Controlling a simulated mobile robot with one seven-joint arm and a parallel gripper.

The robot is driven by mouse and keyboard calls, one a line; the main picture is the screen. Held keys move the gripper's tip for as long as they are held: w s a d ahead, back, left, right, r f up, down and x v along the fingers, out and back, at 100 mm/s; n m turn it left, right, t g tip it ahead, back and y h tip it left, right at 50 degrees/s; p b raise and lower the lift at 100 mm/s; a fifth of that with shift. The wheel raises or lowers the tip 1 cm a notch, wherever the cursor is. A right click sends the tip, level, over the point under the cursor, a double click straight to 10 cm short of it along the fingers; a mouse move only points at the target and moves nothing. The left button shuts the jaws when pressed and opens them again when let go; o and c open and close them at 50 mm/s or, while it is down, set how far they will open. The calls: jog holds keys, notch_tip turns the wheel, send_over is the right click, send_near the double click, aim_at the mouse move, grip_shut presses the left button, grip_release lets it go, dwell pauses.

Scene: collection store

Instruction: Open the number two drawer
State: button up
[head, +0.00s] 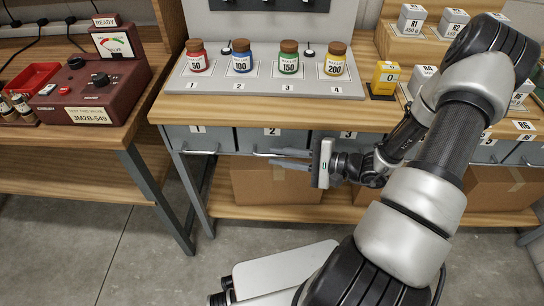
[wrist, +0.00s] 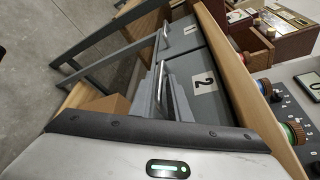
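The number two drawer (head: 240,138) is a grey front with a "2" label under the bench top, and it looks shut. It also shows in the wrist view (wrist: 185,70). Its pale bar handle (head: 262,154) crosses the lower part of the front and shows in the wrist view (wrist: 176,92). My gripper (head: 280,157) points left at the handle's height, with its two grey fingers a little apart. In the wrist view the fingers (wrist: 153,92) lie close beside the handle. I cannot tell whether the handle is between them or touching.
Drawer one (head: 197,137) is left of it and drawer three (head: 345,142) right, partly behind my arm. Colored jars stand on a numbered tray (head: 225,91) above. A cardboard box (head: 250,183) sits on the lower shelf. A dark red tester (head: 95,85) stands on the left table.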

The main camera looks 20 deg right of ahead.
aim_at(257, 141)
jog(key=shift+x, duration=1.3)
grip_shut()
dwell(0.5)
